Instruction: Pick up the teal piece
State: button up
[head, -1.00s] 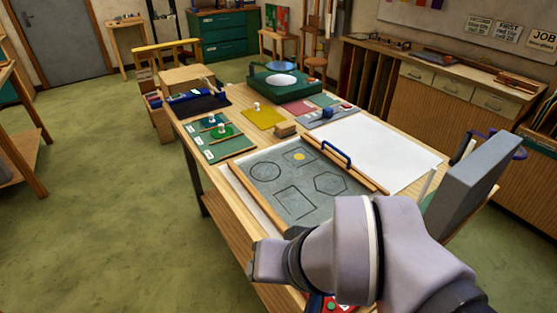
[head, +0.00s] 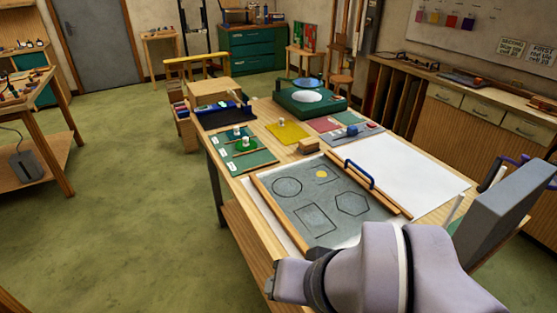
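A dark green board (head: 240,150) with white labels lies at the left of the worktable. On it are a bright green round piece (head: 245,147) with a white knob and a smaller bluish piece behind it, also with a white knob. Which of the colored pieces is the teal one I cannot tell at this size. A grey panel (head: 325,210) with drawn shapes, including a circle, a square and a hexagon, lies nearer, with a small yellow piece (head: 321,174) on it. My arm fills the lower right; my gripper's fingers do not show.
The worktable also holds a yellow sheet (head: 288,131), a wooden block (head: 309,146), a green machine (head: 309,103) and a white sheet (head: 405,170). A blue handle (head: 359,172) stands at the panel's right edge. Green floor (head: 120,215) is clear on the left.

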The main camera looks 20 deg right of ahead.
aim_at(238, 133)
jog(key=i+j+z, duration=0.25)
jog(key=j, duration=0.15)
jog(key=i+j+z, duration=0.25)
jog(key=j, duration=0.2)
jog(key=j+z, duration=0.25)
jog(key=j, duration=0.2)
jog(key=i+j+z, duration=0.2)
jog(key=j, duration=0.35)
jog(key=j+z, duration=0.25)
jog(key=j, duration=0.25)
jog(key=i+j+z, duration=0.35)
jog(key=j, duration=0.2)
jog(key=i+j+z, duration=0.35)
jog(key=j, duration=0.3)
jog(key=i+j+z, duration=0.2)
jog(key=j, duration=0.15)
jog(key=i+j+z, duration=0.15)
jog(key=j, duration=0.2)
jog(key=j+z, duration=0.2)
jog(key=j, duration=0.2)
jog(key=i+j+z, duration=0.1)
jog(key=i, duration=0.1)
